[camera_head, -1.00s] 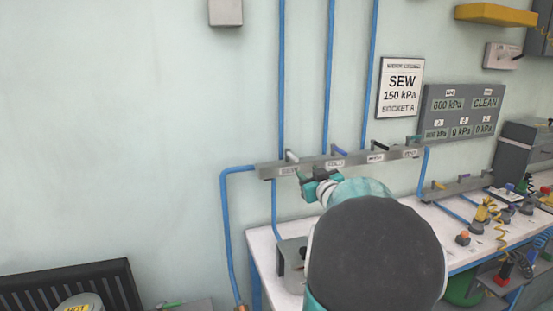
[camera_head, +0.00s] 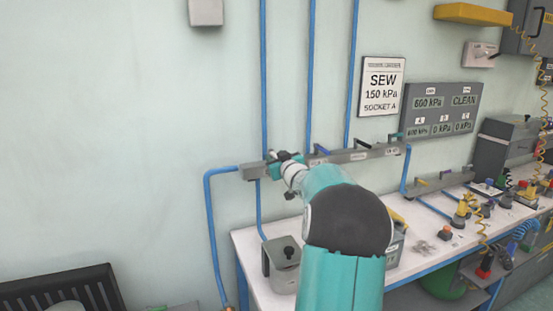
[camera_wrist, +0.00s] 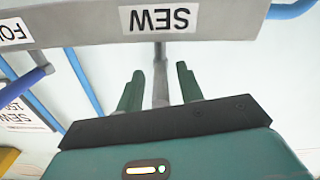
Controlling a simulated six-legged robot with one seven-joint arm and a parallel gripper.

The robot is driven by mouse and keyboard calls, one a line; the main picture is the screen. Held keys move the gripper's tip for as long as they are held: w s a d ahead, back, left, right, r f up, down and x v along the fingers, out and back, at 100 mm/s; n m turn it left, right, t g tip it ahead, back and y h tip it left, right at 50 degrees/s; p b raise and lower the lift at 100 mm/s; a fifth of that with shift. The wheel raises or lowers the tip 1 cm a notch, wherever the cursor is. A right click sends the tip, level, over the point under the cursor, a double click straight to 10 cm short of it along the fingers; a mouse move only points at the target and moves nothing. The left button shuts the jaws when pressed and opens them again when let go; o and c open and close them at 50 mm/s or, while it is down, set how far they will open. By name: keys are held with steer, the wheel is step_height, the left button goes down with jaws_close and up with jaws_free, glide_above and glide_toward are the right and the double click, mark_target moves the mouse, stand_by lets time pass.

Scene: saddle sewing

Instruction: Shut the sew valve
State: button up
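The SEW label (camera_wrist: 160,19) reads upside down on the grey valve bar (camera_wrist: 80,30) in the wrist view. A grey sew valve lever (camera_wrist: 160,90) sticks out from the bar beneath it. My gripper (camera_wrist: 159,77) is open, with one green finger on each side of the lever and a visible gap on both sides. In the head view, my gripper (camera_head: 278,159) is at the left end of the valve bar (camera_head: 360,155) on the wall. It hides the sew lever there.
A blue lever (camera_wrist: 25,88) beside the FOLD label is close by in the wrist view. Blue pipes (camera_head: 310,80) run up the wall. A sign (camera_head: 382,86) reads SEW 150 kPa SOCKET A. A gauge board (camera_head: 440,108) hangs right. A workbench (camera_head: 425,228) stands below.

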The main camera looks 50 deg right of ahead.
jaws_close()
